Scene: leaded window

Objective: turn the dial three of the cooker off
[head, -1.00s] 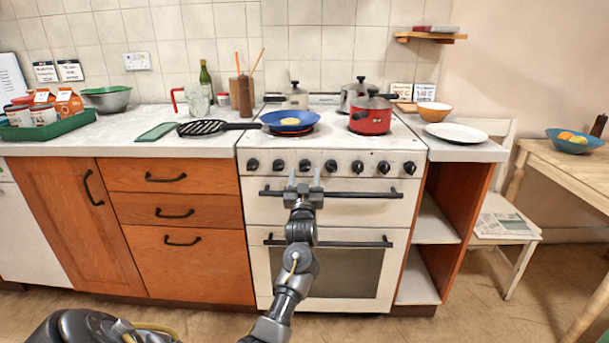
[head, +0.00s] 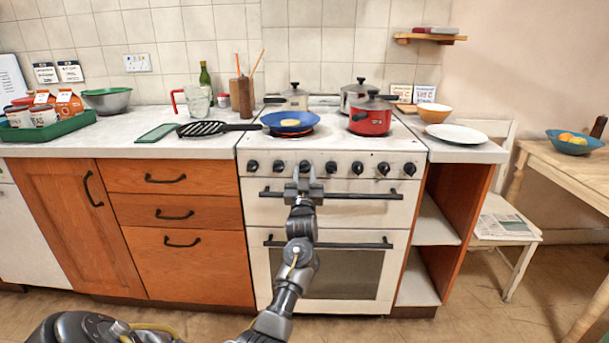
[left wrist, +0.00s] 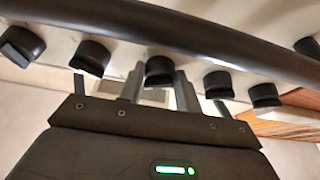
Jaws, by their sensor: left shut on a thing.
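The white cooker (head: 344,212) has a row of several black dials along its front panel. Dial three (head: 304,166), counted from the left, is at my left gripper (head: 304,180), whose fingers point up at the panel. In the left wrist view the left gripper (left wrist: 160,88) has one finger on each side of a black dial (left wrist: 159,69), shut on it. The fingers partly hide the dial's lower part, and I cannot read its marking. My right gripper is in neither view.
A blue pan (head: 288,121) with yellow food sits over a glowing burner, and a red pot (head: 371,119) stands to its right. The oven handle (head: 350,195) crosses just below the dials, close to my gripper. Neighbouring dials flank dial three.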

